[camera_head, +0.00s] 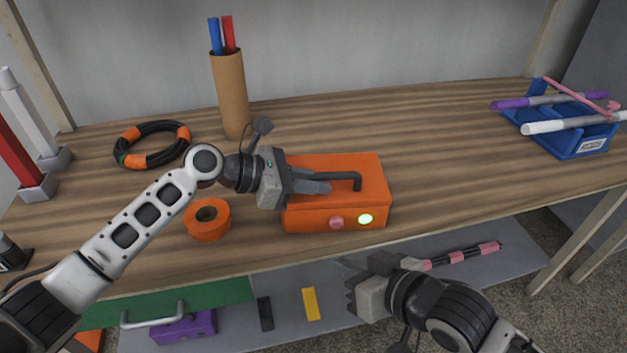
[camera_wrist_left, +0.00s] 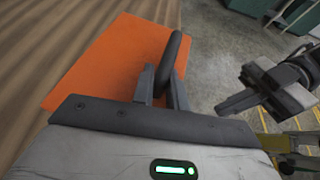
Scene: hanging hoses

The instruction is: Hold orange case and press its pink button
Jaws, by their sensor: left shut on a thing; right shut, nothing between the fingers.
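The orange case (camera_head: 352,171) stands on the wooden table near its front edge. Its front face has a pink button (camera_head: 336,223) and a lit green-white light (camera_head: 366,219) to the right of it. My left gripper (camera_head: 328,183) is shut on the dark handle on top of the case. The left wrist view shows its fingers (camera_wrist_left: 162,88) around the handle (camera_wrist_left: 174,58), with the orange top (camera_wrist_left: 110,62) beside it. My right gripper (camera_head: 348,272) is shut and empty, in front of and below the table edge, apart from the button. It also shows in the left wrist view (camera_wrist_left: 232,104).
An orange tape roll (camera_head: 222,229) lies left of the case, and a coiled black-and-orange hose (camera_head: 140,155) behind it. A cardboard tube (camera_head: 231,98) with markers stands at the back. A blue tray (camera_head: 566,142) holds rods at the right. The table between case and tray is clear.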

